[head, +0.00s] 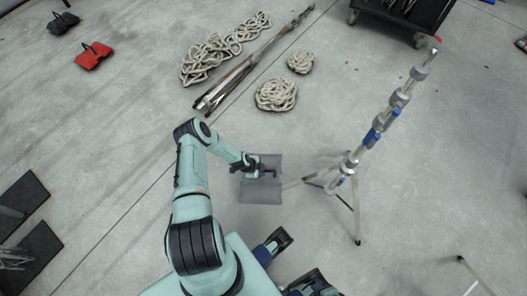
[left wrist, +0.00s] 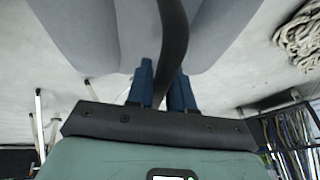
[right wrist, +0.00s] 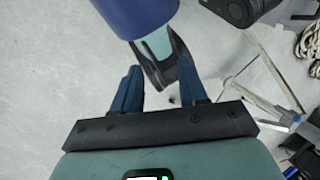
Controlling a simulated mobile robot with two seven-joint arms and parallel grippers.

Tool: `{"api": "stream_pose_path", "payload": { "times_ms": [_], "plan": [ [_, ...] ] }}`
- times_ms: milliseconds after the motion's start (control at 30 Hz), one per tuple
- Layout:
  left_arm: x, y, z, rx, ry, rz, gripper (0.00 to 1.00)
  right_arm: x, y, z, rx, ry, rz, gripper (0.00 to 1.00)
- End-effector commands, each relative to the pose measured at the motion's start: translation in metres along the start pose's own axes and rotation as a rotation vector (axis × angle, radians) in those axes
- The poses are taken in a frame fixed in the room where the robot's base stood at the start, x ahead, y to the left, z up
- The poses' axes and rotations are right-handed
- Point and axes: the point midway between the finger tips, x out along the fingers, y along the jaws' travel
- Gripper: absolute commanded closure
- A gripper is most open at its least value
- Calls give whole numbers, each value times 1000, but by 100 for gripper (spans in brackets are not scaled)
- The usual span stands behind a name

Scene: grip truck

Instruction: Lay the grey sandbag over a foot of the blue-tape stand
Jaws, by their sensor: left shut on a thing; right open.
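The grey sandbag (head: 259,193) has two grey lobes and a dark strap. My left gripper (head: 262,171) is shut on the strap between the lobes. In the left wrist view the dark strap (left wrist: 173,40) runs between the blue fingertips (left wrist: 160,75), with the grey lobes (left wrist: 75,35) on both sides. The blue-tape stand (head: 372,137) leans up to the right on spread legs. Its left leg (head: 293,184) ends by the bag's right edge; I cannot tell whether they touch. My right gripper (right wrist: 160,90) is open; its grip space holds nothing.
Coiled ropes (head: 276,94) and a bundle of long poles (head: 240,75) lie beyond the bag. A red sandbag (head: 93,55) and a black one (head: 63,22) lie at upper left. A dark cart (head: 410,15) stands at the top. Another stand's leg (head: 475,273) shows at lower right.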

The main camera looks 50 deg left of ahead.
Motion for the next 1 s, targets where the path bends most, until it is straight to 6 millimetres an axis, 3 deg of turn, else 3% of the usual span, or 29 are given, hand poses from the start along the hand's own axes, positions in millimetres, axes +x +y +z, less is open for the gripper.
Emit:
{"api": "stream_pose_path", "payload": {
  "times_ms": [267,1000],
  "plan": [
    [22,2,7,0,3,-4,100,14,2,-9,-2,24,-4,57],
    [65,11,25,1,2,-5,100,43,14,-63,9,167,0,57]
  ]
}}
